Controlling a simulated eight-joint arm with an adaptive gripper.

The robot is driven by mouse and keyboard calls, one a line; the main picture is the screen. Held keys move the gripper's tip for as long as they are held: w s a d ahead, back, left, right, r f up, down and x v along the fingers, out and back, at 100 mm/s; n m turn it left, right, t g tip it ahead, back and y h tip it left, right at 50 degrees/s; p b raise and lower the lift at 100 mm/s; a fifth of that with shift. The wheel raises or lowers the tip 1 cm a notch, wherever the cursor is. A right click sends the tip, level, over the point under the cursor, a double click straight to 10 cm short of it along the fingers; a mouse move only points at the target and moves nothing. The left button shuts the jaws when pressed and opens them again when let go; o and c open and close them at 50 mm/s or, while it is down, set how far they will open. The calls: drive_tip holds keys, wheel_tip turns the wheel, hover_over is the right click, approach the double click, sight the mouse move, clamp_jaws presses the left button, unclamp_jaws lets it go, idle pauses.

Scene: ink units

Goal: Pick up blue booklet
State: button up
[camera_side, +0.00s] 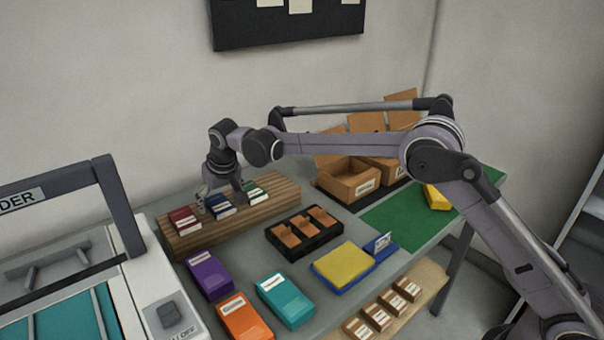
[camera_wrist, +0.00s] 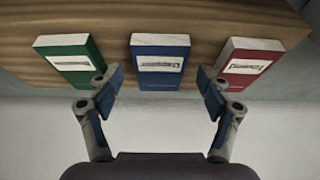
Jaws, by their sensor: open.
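The blue booklet (camera_side: 220,206) lies on a striped wooden block between a red booklet (camera_side: 184,219) and a green booklet (camera_side: 255,192). In the wrist view the blue booklet (camera_wrist: 160,66) sits in the upper middle, with a white label on its cover. My gripper (camera_side: 217,196) is directly over the blue booklet in the side view. In the wrist view my gripper (camera_wrist: 160,82) is open, one finger to each side of the blue booklet, with gaps on both sides. It holds nothing. I cannot tell the exact height of the fingertips.
The wooden block (camera_side: 230,226) stands at the back of the grey table. The green booklet (camera_wrist: 70,57) and red booklet (camera_wrist: 250,62) lie close to the fingers. A black tray (camera_side: 304,249), purple box (camera_side: 208,276) and teal box (camera_side: 285,299) stand in front.

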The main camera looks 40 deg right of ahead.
drive_tip(key=shift+w+f, duration=0.1)
drive_tip(key=shift+f, duration=0.1)
drive_tip(key=c, duration=1.3)
drive_tip(key=shift+o, duration=0.2)
